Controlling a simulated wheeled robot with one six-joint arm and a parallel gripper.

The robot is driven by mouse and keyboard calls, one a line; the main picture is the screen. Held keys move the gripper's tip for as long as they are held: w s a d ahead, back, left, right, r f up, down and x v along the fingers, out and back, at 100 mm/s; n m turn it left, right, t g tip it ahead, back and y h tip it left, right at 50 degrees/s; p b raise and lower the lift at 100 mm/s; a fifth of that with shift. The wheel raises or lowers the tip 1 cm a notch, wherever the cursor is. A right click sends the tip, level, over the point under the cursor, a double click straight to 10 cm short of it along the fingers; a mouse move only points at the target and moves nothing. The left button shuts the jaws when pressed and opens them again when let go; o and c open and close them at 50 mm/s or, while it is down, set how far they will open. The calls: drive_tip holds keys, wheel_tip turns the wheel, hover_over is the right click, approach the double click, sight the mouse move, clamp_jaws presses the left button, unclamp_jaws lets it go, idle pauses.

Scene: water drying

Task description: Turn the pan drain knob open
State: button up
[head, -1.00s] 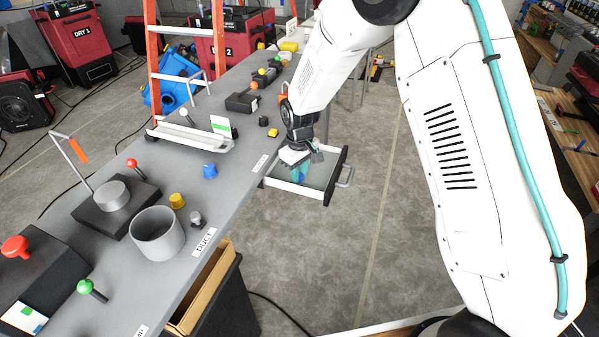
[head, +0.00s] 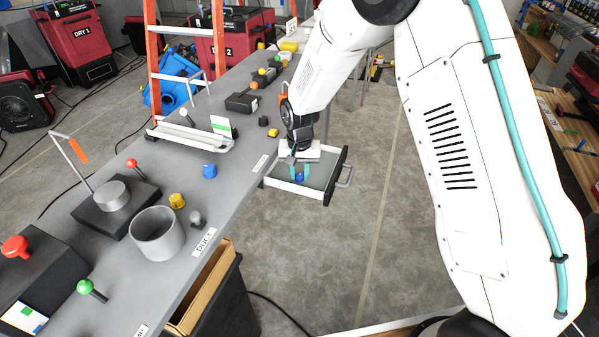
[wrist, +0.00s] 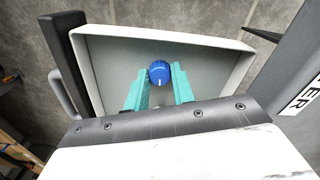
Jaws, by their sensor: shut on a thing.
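The knob shows small in the head view (head: 299,177). My gripper (wrist: 161,76) reaches down into the pan and is shut on the knob, one teal finger on each side. It also shows in the head view (head: 300,172).
The grey bench (head: 235,110) runs along the pan's left, with a grey cup (head: 158,235), a blue knob (head: 210,171) and a yellow knob (head: 177,201) on it. An orange ladder (head: 152,60) stands behind. The floor right of the pan is clear.

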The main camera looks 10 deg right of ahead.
sight(299, 175)
drive_tip(key=shift+m, duration=0.5)
drive_tip(key=o, duration=1)
wheel_tip(299, 175, up, 8)
drive_tip(key=shift+f, duration=0.1)
